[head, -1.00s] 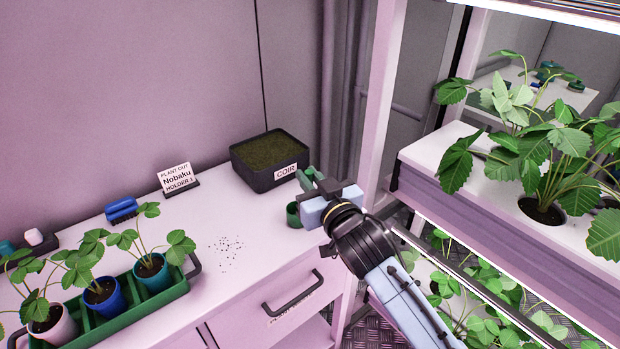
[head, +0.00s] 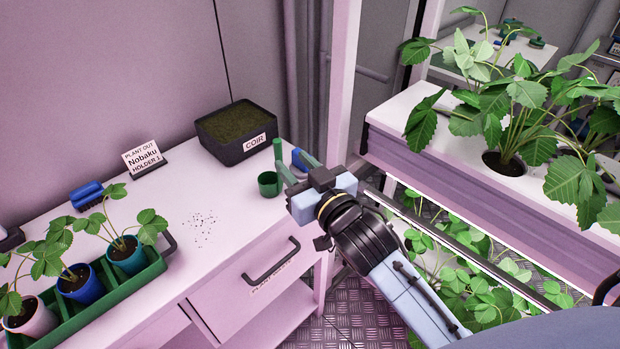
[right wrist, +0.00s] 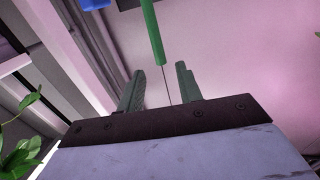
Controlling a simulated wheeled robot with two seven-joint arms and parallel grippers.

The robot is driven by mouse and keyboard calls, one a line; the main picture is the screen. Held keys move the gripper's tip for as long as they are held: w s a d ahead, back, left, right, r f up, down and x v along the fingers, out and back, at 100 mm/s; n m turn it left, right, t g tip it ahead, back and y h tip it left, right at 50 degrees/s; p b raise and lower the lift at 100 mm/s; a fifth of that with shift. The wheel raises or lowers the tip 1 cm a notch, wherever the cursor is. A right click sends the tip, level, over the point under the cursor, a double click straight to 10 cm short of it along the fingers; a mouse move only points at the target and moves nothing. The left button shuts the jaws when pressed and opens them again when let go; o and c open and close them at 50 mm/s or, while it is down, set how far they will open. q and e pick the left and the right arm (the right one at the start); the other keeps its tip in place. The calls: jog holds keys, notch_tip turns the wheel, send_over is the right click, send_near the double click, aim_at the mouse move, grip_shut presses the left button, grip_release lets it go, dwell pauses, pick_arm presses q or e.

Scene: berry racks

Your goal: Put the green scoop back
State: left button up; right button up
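The green scoop shows as an upright green handle (head: 277,148) near the bench's right end; its lower part is hidden behind my right gripper. The handle also shows in the right wrist view (right wrist: 153,32), beyond the fingertips. My right gripper (head: 298,165) is open, with an empty gap between its two green-grey fingers, which also show in the right wrist view (right wrist: 160,88). It is close to the handle and appears apart from it. A green cup (head: 269,184) stands on the bench just left of the fingers. My left gripper is out of view.
A blue item (head: 299,159) is partly hidden behind my right gripper. A black coir box (head: 235,148) stands behind. A sign (head: 143,158), blue brush (head: 87,194) and green planter tray (head: 120,290) are left. A plant rack (head: 430,155) stands right. The bench's middle is mostly clear.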

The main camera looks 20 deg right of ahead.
jog(key=shift+s+d, duration=0.2)
jog(key=shift+s, duration=1.05)
jog(key=shift+s+d, duration=0.15)
jog(key=shift+s, duration=1.05)
notch_tip(320, 180, down, 22)
jog(key=g+h, duration=0.1)
jog(key=g, duration=0.4)
jog(key=s+d+f+g, duration=0.15)
jog(key=s+f, duration=0.25)
jog(key=f, duration=0.5)
jog(key=s+d+f+g, duration=0.15)
jog(key=s+f, duration=0.25)
jog(key=f, duration=0.4)
jog(key=s+d+f+g, duration=0.1)
jog(key=s+f+g, duration=0.2)
jog(key=s+f, duration=0.3)
jog(key=s+d+f+g+h, duration=0.1)
jog(key=s+f+g, duration=0.2)
jog(key=s, duration=1.1)
jog(key=s+d+f+g, duration=0.1)
jog(key=s+f+g, duration=0.1)
jog(key=s+f, duration=0.7)
jog(key=shift+s+d+f+n+g+h, duration=0.15)
jog(key=shift+s+f+n+g+h, duration=0.2)
jog(key=shift+f, duration=0.2)
